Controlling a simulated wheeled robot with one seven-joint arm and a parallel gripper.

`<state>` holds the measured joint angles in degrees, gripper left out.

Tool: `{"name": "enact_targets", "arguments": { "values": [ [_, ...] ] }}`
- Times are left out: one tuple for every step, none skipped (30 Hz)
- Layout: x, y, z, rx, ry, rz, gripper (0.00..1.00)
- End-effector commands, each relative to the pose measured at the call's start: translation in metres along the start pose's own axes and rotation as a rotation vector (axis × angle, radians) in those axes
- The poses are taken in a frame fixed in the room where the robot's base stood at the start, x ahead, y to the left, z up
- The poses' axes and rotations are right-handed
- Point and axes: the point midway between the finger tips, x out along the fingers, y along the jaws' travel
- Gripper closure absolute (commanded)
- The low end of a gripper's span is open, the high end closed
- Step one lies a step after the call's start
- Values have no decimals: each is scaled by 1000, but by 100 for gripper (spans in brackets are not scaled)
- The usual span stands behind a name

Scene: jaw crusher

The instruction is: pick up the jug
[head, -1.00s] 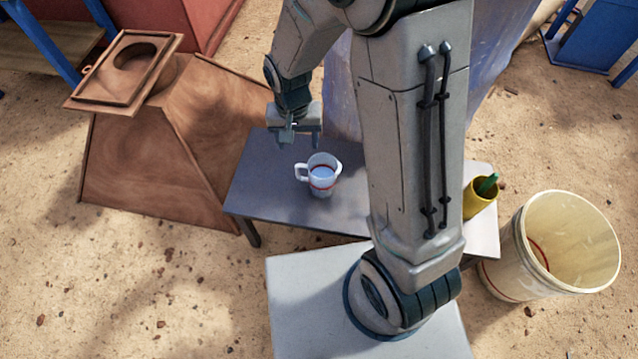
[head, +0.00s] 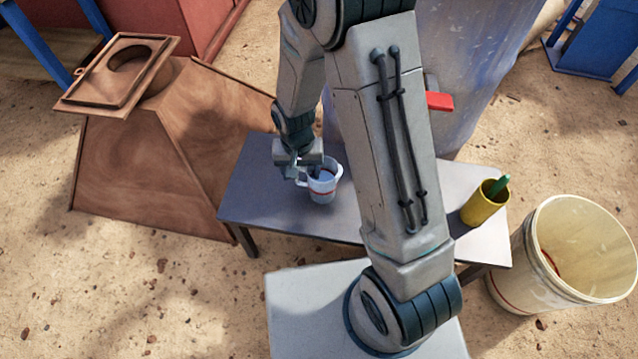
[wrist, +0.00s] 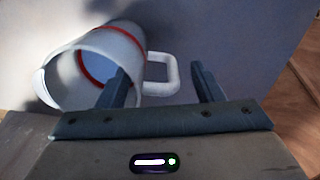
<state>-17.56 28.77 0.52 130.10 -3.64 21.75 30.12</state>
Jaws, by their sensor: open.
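The jug (head: 324,187) is white with a red band and a side handle. It stands upright on the grey table, its handle toward the left in the head view. My gripper (head: 305,176) is at the jug's handle side, partly covering the handle. In the wrist view the jug (wrist: 88,65) lies ahead and left, with its handle (wrist: 170,74) between the lines of the two fingers. My gripper (wrist: 162,82) is open, one finger overlapping the jug's body in the picture and the other beyond the handle. I cannot tell whether either finger touches it.
The grey table (head: 262,205) has bare room left of the jug. A yellow cup (head: 482,208) with a green item stands at its right end. A large bucket (head: 575,255) stands on the ground at right. A brown hopper (head: 150,150) is at left.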

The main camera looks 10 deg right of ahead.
Motion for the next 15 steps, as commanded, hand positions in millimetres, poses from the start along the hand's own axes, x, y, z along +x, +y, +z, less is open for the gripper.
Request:
{"name": "enact_targets", "arguments": {
  "values": [
    [13, 1, 0, 0, -2, 0, 39],
    [18, 1, 0, -1, -2, 0, 39],
    [23, 1, 0, 0, -2, 1, 39],
    [25, 1, 0, 0, -2, 0, 39],
    [27, 0, 0, 0, -1, 0, 39],
    [28, 0, 0, 0, -1, 0, 39],
    [28, 0, 0, 0, 0, -1, 39],
    [27, 0, 0, 0, 0, -1, 39],
    [26, 0, 0, 0, 1, -1, 39],
    [26, 0, 0, 0, 0, -1, 39],
    [26, 0, 0, 0, 0, -1, 39],
    [26, 0, 0, 0, 0, -1, 42],
    [26, 0, 0, 0, 0, -1, 50],
    [26, 0, 0, 0, 0, -1, 59],
    [26, 0, 0, 0, 0, -1, 70]
  ]
}}
